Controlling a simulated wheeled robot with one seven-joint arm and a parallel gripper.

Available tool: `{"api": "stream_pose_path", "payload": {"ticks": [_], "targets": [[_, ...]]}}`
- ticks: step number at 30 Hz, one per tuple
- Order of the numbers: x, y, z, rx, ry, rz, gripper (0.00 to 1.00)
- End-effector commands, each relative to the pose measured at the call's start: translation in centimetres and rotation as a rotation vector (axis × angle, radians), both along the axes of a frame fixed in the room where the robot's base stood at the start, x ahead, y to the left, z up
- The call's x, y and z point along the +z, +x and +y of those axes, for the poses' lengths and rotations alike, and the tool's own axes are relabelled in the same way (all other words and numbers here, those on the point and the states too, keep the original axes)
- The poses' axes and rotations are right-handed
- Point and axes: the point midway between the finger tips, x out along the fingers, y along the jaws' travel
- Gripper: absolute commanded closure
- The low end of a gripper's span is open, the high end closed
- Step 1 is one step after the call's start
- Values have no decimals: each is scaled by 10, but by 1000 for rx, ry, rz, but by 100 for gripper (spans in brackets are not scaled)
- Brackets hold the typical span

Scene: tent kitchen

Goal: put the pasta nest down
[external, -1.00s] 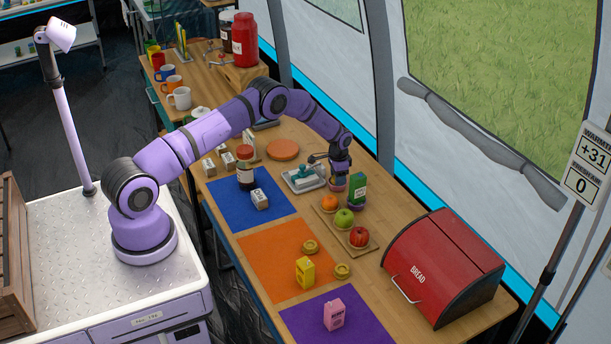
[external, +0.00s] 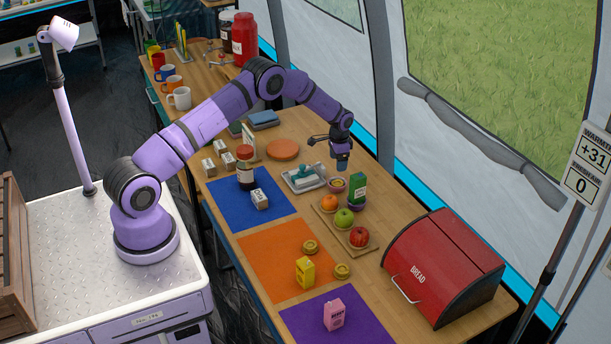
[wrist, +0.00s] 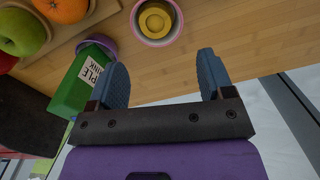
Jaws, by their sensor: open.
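A yellow pasta nest (wrist: 155,19) lies inside a small pink-rimmed bowl (wrist: 138,36) in the wrist view. In the external view the bowl (external: 337,185) stands beside the green carton, on the bare wood. My gripper (external: 342,166) is above the bowl and apart from it. In the wrist view its two blue fingers (wrist: 163,68) are spread with nothing between them. Two more pasta nests sit near the orange mat: one (external: 310,247) at its upper right edge and one (external: 342,271) at its right.
A green carton (external: 357,188) stands close to the bowl in a purple dish. A board with an orange (external: 329,203), a green apple (external: 344,218) and a red apple (external: 359,236) is in front. A butter dish (external: 303,179) is to the left, a red bread box (external: 444,268) at right.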

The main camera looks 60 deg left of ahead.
Motion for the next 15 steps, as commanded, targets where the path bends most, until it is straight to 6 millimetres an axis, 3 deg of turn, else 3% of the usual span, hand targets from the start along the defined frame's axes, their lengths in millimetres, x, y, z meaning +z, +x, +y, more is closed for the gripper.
{"api": "stream_pose_path", "payload": {"ticks": [6, 15], "targets": [[28, 1, 1, 1, 0, -1, 26], [35, 1, 1, 1, 0, -1, 26]]}}
